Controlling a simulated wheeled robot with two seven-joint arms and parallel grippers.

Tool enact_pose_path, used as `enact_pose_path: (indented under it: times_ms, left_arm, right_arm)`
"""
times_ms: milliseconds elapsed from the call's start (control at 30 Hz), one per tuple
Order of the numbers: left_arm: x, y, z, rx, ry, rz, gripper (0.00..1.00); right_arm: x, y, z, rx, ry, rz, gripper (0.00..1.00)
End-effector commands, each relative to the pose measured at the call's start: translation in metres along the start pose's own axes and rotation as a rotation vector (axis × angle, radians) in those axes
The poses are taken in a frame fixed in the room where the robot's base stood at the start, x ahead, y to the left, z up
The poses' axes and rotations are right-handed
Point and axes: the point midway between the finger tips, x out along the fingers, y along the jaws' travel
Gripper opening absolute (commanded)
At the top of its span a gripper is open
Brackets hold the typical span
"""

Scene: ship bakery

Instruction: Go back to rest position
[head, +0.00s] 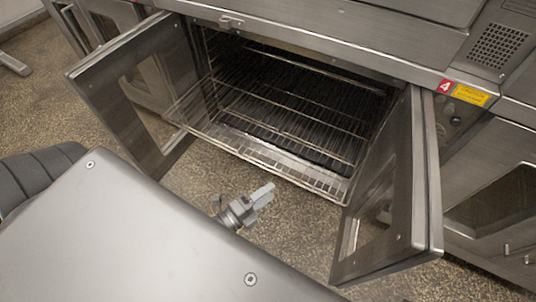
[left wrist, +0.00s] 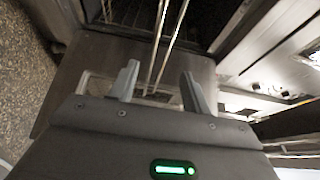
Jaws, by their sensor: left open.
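My left gripper (head: 262,194) shows in the head view below the front edge of the oven rack, in front of the open oven, with nothing in it. In the left wrist view its two fingers (left wrist: 160,82) stand apart and are empty. The oven (head: 290,95) has both doors swung open, the left door (head: 135,95) and the right door (head: 388,195). A wire rack (head: 265,145) sticks out a little from the oven and looks empty. My right gripper is not in view.
More steel ovens (head: 495,190) stand to the right and far left. A red label with a 4 (head: 446,86) and a yellow label (head: 470,95) sit beside the oven. The speckled floor (head: 300,225) is clear between the doors. The open doors jut out on both sides of my gripper.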

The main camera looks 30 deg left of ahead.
Motion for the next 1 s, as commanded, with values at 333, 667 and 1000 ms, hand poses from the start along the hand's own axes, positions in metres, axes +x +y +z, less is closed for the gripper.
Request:
enact_pose_path:
  times_ms: [333,667,1000]
  left_arm:
    - [0.000,0.000,0.000,-0.005,0.000,0.000,0.48]
    - [-0.007,0.055,0.005,-0.470,-0.115,0.359,0.48]
    - [-0.056,0.088,0.018,-1.089,-0.651,0.776,0.48]
  right_arm:
    - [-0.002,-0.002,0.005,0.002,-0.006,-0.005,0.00]
    - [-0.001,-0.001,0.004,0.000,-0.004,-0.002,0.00]
    - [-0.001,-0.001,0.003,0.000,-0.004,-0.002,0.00]
